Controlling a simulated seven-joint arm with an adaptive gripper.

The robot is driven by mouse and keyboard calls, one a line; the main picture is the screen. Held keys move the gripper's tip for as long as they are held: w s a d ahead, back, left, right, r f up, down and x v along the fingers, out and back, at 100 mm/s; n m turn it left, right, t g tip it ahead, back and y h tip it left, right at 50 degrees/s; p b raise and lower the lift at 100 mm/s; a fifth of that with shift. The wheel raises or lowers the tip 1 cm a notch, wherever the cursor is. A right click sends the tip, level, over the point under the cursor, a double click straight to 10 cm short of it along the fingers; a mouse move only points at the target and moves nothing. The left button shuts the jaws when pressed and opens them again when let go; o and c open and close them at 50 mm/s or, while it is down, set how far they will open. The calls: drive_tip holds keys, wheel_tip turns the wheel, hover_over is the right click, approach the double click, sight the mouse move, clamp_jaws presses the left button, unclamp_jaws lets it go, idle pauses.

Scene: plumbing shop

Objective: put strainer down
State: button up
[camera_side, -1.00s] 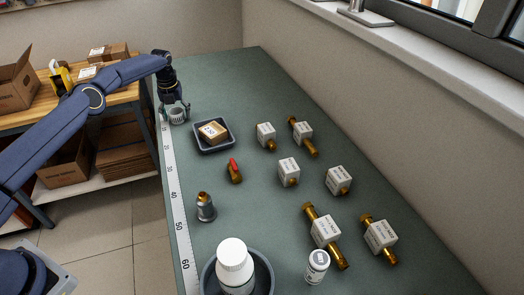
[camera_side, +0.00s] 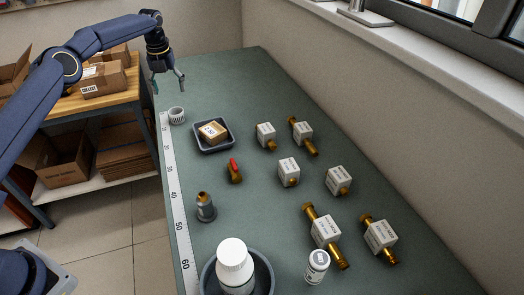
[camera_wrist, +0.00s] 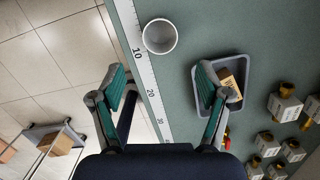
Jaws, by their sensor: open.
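The strainer (camera_side: 177,115), a small light grey ribbed cup, stands on the green worktop near its far left end, beside the ruler strip. In the wrist view the strainer (camera_wrist: 160,36) shows as a round open cup, beyond the fingertips and apart from them. My gripper (camera_side: 169,82) is open and empty, raised above the table over the strainer. In the wrist view both fingers of my gripper (camera_wrist: 161,76) are spread wide with nothing between them.
A dark tray (camera_side: 229,145) holding a small box is right of the strainer. Several labelled brass fittings (camera_side: 326,231) fill the middle and right. A grey cup-like part (camera_side: 205,208), a red-handled valve (camera_side: 235,171) and a white bottle (camera_side: 235,262) stand nearer. The ruler (camera_side: 174,190) runs along the left edge.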

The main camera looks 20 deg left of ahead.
drive_tip(key=s+d+r+n+t, duration=0.1)
drive_tip(key=s+d+r+n, duration=0.2)
drive_tip(key=d+r, duration=0.35)
drive_tip(key=s+d+r+n+t, duration=0.1)
drive_tip(key=s+d+r+n, duration=0.2)
drive_tip(key=r, duration=0.6)
drive_tip(key=s+d+r+n+y, duration=0.1)
drive_tip(key=s+d+r+n, duration=0.2)
drive_tip(key=s, duration=0.4)
drive_tip(key=s+d+r+n, duration=0.1)
drive_tip(key=s+r+n, duration=0.35)
drive_tip(key=s, duration=0.25)
drive_tip(key=s+f+n+t+h, duration=0.1)
drive_tip(key=s+f+n, duration=0.2)
drive_tip(key=s+n, duration=0.5)
drive_tip(key=s+d+f+n+t, duration=0.1)
drive_tip(key=s+f+n, duration=0.3)
drive_tip(key=s, duration=0.9)
drive_tip(key=n, duration=0.3)
drive_tip(key=shift+s+d+n+h, duration=0.15)
drive_tip(key=shift+s+n+h, duration=0.05)
drive_tip(key=shift+n+h, duration=0.2)
